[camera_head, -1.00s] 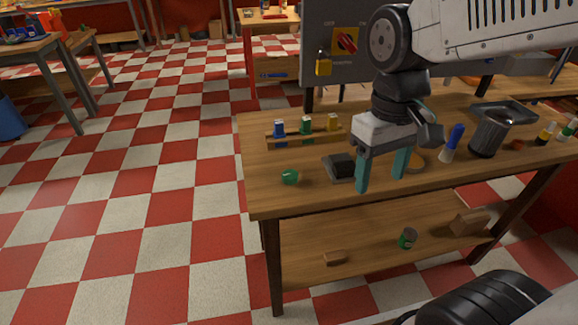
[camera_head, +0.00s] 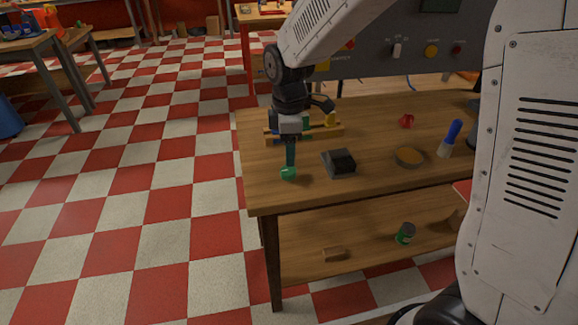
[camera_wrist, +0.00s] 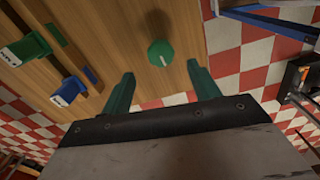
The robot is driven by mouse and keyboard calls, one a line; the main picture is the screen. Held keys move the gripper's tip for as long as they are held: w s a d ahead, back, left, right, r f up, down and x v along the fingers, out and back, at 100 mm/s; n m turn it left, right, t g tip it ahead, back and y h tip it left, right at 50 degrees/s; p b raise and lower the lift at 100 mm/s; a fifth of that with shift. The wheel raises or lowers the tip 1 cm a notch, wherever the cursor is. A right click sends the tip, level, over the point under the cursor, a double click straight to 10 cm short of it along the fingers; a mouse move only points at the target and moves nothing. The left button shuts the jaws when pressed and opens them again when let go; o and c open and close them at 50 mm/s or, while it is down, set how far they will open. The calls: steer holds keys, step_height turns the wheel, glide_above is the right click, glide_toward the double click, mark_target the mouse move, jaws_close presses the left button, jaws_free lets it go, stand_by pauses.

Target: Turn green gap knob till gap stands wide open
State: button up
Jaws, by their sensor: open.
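The green knob (camera_head: 288,173) sits on the wooden tabletop near its left end. In the wrist view the knob (camera_wrist: 160,53) is a faceted green disc with a short pale line mark near its lower edge. My gripper (camera_head: 291,158) points down just above or at the knob in the head view, with its fingers one behind the other. In the wrist view my gripper (camera_wrist: 160,75) is open, one finger toward each side of the knob, with nothing between them that I can see held.
A black block on a grey base (camera_head: 340,162) is close on the right. The table's left edge is near.

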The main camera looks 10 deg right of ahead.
mark_target(289, 170)
step_height(289, 170, down, 7)
steer(key=shift+r, duration=0.1)
stand_by(0.3)
steer(key=c, duration=1)
